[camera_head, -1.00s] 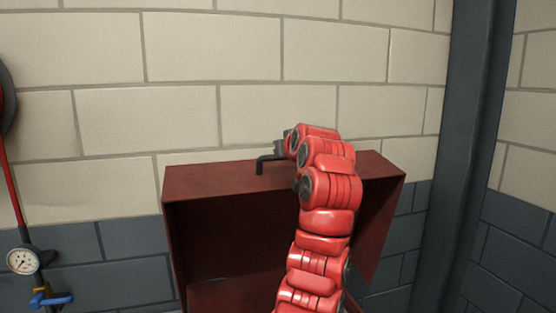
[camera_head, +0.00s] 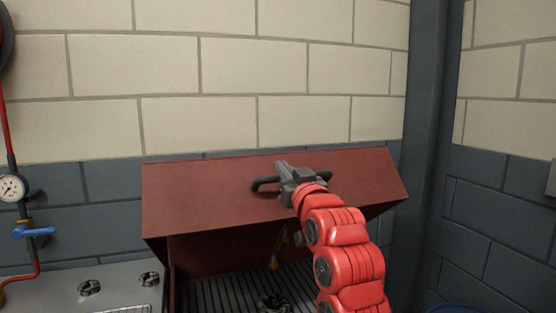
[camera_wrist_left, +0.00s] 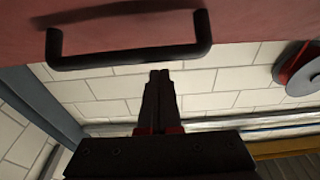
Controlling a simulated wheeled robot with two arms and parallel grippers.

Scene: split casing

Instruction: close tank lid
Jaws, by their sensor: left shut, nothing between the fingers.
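The dark red tank lid (camera_head: 210,200) is tilted over the tank, with an open gap below its front edge. Its black bar handle (camera_head: 265,184) is on the outer face. My left gripper (camera_head: 282,168) is at the handle, its shut fingers crossing in front of part of it, and my red arm hides the lid's lower right. In the left wrist view the handle (camera_wrist_left: 130,57) spans the top and the shut, empty fingertips (camera_wrist_left: 160,76) show just below its bar. I cannot tell whether they touch. My right gripper is not in view.
Inside the tank a slatted floor (camera_head: 215,292) shows. A grey top with round fittings (camera_head: 90,288) lies to the left, below a gauge (camera_head: 12,187) and a blue valve handle (camera_head: 35,231). A dark pillar (camera_head: 420,130) stands right of the lid.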

